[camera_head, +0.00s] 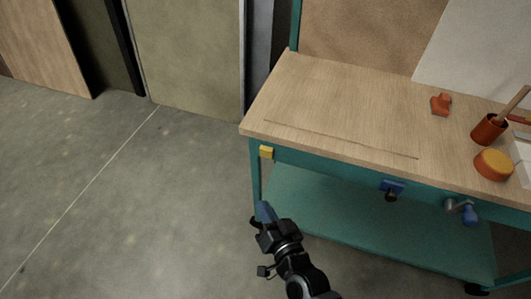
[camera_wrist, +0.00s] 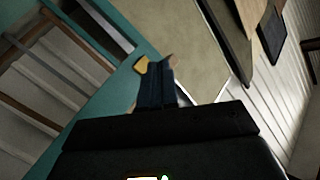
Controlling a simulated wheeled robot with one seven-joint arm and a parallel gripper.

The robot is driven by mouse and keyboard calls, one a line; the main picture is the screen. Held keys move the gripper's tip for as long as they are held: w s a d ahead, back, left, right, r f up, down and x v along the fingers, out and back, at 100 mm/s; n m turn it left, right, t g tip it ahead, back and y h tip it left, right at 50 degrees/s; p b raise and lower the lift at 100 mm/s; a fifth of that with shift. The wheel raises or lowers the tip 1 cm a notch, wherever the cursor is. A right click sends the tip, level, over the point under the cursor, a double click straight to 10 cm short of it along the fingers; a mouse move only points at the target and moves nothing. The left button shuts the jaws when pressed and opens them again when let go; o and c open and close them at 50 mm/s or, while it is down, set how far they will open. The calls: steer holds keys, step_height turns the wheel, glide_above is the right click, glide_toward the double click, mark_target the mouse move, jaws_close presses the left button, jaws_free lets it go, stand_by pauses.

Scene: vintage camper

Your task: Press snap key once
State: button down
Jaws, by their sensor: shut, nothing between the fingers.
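A small yellow block (camera_head: 267,152) sits on the teal front rail at the bench's left end. A blue plate with a dark knob (camera_head: 391,196) is further right on the same rail. No label shows, so I cannot tell for certain which of them is the snap key. My gripper (camera_head: 263,212) is shut and empty, in front of the bench's left end and below the yellow block in the picture. In the wrist view, the yellow block (camera_wrist: 141,64) shows just past the blue fingers (camera_wrist: 152,84). A gap between them cannot be judged.
The bench has a wooden top (camera_head: 340,105) and a teal lower shelf (camera_head: 370,220). A crank with a blue handle (camera_head: 468,214) projects at the right front. An orange cup (camera_head: 489,130), a round orange-yellow tin (camera_head: 494,165) and an orange stamp-like object (camera_head: 441,104) stand on top. Floor at left is clear.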

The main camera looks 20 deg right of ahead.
steer(key=a+r+x, duration=0.1)
steer(key=x, duration=0.5)
steer(key=shift+w, duration=0.1)
steer(key=b, duration=0.5)
glide_toward(260, 153)
steer(key=w+a+f, duration=0.2)
steer(key=w+a, duration=0.1)
steer(key=shift+w+d+r+b, duration=0.35)
steer(key=shift+w+d+b, duration=0.3)
steer(key=shift+w, duration=0.15)
steer(key=shift+w+d, duration=0.1)
steer(key=shift+w, duration=0.05)
stand_by(1.0)
steer(key=shift+w+d+b, duration=0.15)
steer(key=shift+w+b, duration=0.05)
steer(key=shift+b, duration=0.1)
steer(key=shift+w+d+b, duration=0.3)
steer(key=shift+w+b, duration=0.15)
stand_by(0.9)
steer(key=shift+s, duration=0.1)
steer(key=shift+s+a+p, duration=0.55)
steer(key=shift+s+p, duration=0.15)
